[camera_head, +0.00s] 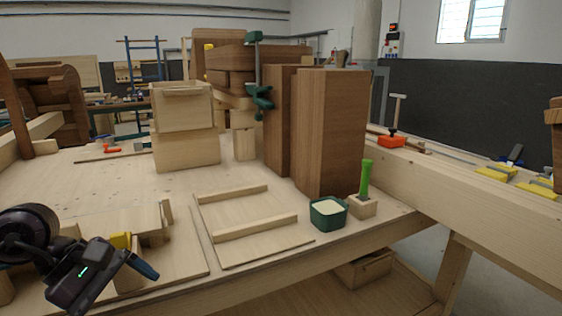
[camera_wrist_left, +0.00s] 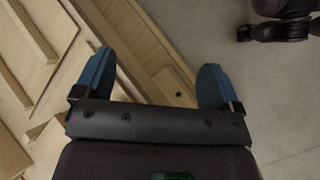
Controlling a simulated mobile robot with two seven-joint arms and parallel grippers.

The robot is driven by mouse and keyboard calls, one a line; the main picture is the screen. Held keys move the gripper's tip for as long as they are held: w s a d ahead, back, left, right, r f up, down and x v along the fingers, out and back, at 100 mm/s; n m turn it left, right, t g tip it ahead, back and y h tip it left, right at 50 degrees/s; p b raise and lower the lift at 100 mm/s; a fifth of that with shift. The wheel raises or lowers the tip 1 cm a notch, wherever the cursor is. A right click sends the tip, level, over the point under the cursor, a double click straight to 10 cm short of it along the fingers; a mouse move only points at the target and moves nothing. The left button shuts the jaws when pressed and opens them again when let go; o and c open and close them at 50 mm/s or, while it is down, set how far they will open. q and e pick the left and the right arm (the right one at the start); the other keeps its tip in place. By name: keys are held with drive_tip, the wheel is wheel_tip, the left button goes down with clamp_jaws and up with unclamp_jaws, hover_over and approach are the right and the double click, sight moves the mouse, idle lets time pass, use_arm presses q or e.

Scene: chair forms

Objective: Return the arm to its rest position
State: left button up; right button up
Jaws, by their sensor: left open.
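My left arm comes in at the lower left of the head view. Its left gripper (camera_head: 140,262) is near the front edge of the wooden workbench (camera_head: 110,180); one blue finger shows clearly there, the other is hard to make out. In the left wrist view, the gripper (camera_wrist_left: 156,75) has its two blue fingers spread apart with nothing between them. Beyond the fingers are wooden boards and grey floor. My right gripper is in neither view.
A flat panel with two strips (camera_head: 255,245), a green tub (camera_head: 327,213) and a green-handled brush (camera_head: 366,180) in a block lie right of my gripper. Tall brown boards (camera_head: 330,130) and a light wooden box (camera_head: 185,145) stand behind. Floor (camera_wrist_left: 225,40) shows beyond the bench edge.

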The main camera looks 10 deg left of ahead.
use_arm(q)
drive_tip(key=s+d+f+n+t+h+p, duration=0.15)
drive_tip(key=d+n+t+h, duration=0.3)
drive_tip(key=n+h, duration=0.65)
drive_tip(key=s+a+f+n+t+y+p, duration=0.1)
drive_tip(key=a+f+n+t+y, duration=0.35)
drive_tip(key=n, duration=1.05)
drive_tip(key=s+a+f+n+t+y+p, duration=0.15)
drive_tip(key=f+n+t+y, duration=0.5)
drive_tip(key=n, duration=0.75)
drive_tip(key=s+f+n+g+y+p, duration=0.1)
drive_tip(key=s+f+n+g+y, duration=0.5)
drive_tip(key=s+f+n, duration=0.7)
wheel_tip(320, 180, down, 3)
drive_tip(key=n+y, duration=0.1)
drive_tip(key=n, duration=0.4)
drive_tip(key=shift+d+r+y+p, duration=0.2)
drive_tip(key=shift+d+y+p, duration=0.1)
drive_tip(key=shift+y+p, duration=0.1)
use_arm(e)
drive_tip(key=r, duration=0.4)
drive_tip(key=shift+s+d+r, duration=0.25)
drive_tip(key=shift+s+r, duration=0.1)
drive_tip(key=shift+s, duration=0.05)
use_arm(q)
drive_tip(key=shift+g, duration=0.25)
drive_tip(key=shift+c, duration=0.3)
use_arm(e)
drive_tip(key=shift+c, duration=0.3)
